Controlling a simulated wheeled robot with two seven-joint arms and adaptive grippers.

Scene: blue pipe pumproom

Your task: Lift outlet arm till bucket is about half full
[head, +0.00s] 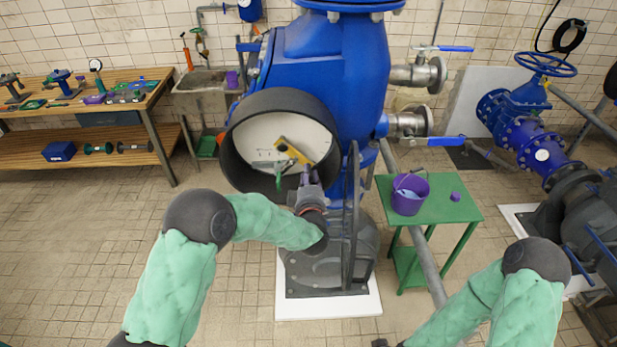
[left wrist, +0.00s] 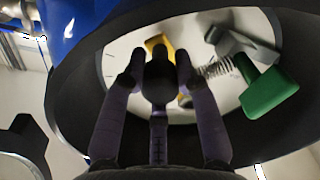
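The purple bucket (head: 410,199) stands upright on a small green table, with something pale blue inside; how full it is I cannot tell. A wide dark round housing (head: 240,147) on the blue machine frames a white face (head: 262,137). A yellow bar (head: 295,151) slants across that face; it also shows in the left wrist view (left wrist: 158,42). A green handle (left wrist: 268,93) with a spring sits beside it. My left gripper (head: 309,177) is in front of the housing's lower part. Its purple fingers (left wrist: 158,75) are close together near the yellow bar; a grip is not clear.
The green table (head: 447,209) also holds a small purple object (head: 455,196). Blue-handled valves (head: 430,73) stick out right of the machine. A wooden workbench (head: 150,96) with tools and a sink (head: 200,96) stand at left. The tiled floor at left is clear.

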